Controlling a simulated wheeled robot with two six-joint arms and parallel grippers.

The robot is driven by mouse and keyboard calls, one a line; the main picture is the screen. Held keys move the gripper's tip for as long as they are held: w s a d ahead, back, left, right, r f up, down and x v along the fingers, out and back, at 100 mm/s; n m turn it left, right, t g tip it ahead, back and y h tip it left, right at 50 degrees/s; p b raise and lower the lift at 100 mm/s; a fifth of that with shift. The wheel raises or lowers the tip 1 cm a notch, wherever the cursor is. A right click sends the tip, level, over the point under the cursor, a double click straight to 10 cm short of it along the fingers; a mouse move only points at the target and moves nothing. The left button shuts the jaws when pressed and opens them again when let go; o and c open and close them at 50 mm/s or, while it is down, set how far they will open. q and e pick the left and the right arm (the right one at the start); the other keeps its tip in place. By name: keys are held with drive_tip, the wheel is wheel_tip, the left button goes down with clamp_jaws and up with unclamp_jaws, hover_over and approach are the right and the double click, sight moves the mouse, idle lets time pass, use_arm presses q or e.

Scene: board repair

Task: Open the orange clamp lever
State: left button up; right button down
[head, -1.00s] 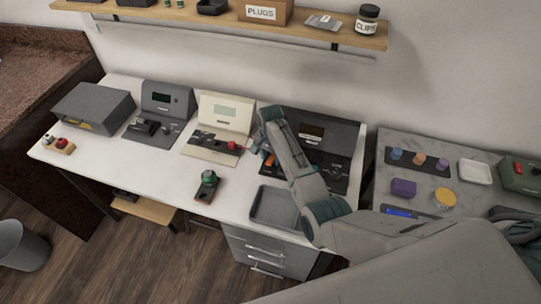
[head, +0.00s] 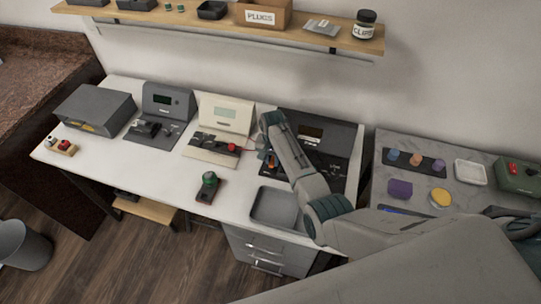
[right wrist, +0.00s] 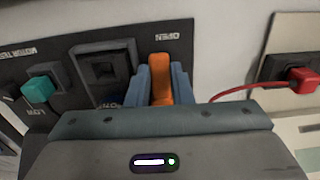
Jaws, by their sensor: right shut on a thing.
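The orange clamp lever (right wrist: 159,76) stands upright on the dark test station's panel, below the printed word OPEN in the right wrist view. My right gripper (right wrist: 160,88) is shut on the lever, with one blue-grey finger on each side of it. In the head view my right gripper (head: 269,161) reaches down over the left part of the dark station (head: 328,136), and the fingers and wrist mostly hide the lever there. My left gripper is not in view.
The cream station (head: 222,115) with a red plug (right wrist: 302,79) and red lead sits close beside the gripper. A teal knob (right wrist: 39,89) and a dark switch (right wrist: 101,71) are on the panel's other side. A grey tray (head: 274,207) lies in front.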

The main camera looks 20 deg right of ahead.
sight(273, 162)
idle(0.3)
drive_tip(key=c, duration=1.3)
unclamp_jaws()
drive_tip(key=shift+d, duration=0.1)
drive_tip(key=shift+r, duration=0.1)
wheel_tip(273, 162, up, 11)
drive_tip(key=shift+f+b, duration=0.2)
drive_tip(key=shift+b, duration=0.95)
